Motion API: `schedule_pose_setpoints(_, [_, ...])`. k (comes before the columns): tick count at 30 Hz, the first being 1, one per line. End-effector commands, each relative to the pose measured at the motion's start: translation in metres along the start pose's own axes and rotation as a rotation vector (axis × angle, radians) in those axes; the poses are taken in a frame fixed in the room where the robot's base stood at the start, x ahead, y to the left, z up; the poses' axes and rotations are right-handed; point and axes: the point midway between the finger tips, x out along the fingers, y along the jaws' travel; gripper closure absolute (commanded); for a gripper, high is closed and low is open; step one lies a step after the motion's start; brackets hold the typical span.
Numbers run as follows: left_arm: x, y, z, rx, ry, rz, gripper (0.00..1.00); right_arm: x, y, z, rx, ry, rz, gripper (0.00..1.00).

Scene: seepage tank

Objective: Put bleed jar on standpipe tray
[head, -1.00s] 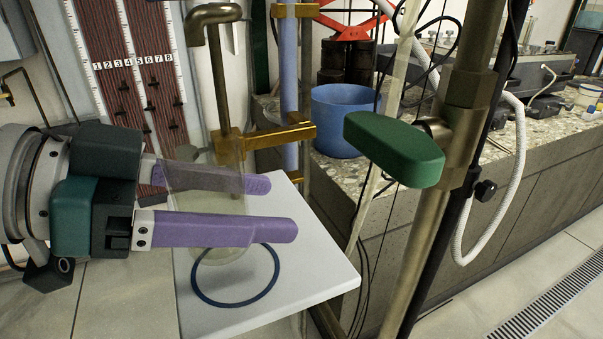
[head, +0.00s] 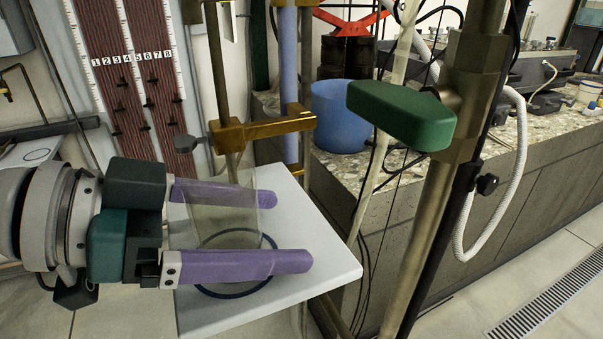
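The bleed jar (head: 222,222) is a clear, faintly yellowish vessel between the two purple fingers of my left gripper (head: 292,230). The fingers are spread wide on either side of it, and the gripper looks open. The jar is over the white standpipe tray (head: 325,268), overlapping the far left part of a dark blue ring marked there (head: 272,278). The near finger hides the jar's lower end, so I cannot tell whether it touches the tray. My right gripper is not in view.
A brass clamp (head: 262,131) on a vertical pipe is close behind the jar. A green handle (head: 402,115) on a brass standpipe is at the right. A blue bucket (head: 342,118) stands on the speckled counter behind. Another white surface with a ring (head: 25,156) is at far left.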

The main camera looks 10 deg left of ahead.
Motion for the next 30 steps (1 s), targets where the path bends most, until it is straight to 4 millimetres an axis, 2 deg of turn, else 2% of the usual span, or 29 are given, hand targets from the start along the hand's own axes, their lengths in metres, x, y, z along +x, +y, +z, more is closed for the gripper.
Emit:
schedule_pose_setpoints(11, [-0.005,0.0,-0.002,0.0,-0.001,-0.001,0.05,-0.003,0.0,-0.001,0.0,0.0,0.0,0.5])
schedule_pose_setpoints(14, [-0.021,-0.001,-0.001,0.001,-0.004,-0.002,0.05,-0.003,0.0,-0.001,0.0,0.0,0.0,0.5])
schedule_pose_setpoints(24, [-0.096,0.001,-0.001,0.001,-0.004,0.001,0.05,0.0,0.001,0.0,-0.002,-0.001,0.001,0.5])
schedule_pose_setpoints(30, [-0.117,0.0,-0.002,0.001,-0.001,0.0,0.05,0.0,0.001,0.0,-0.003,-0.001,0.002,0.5])
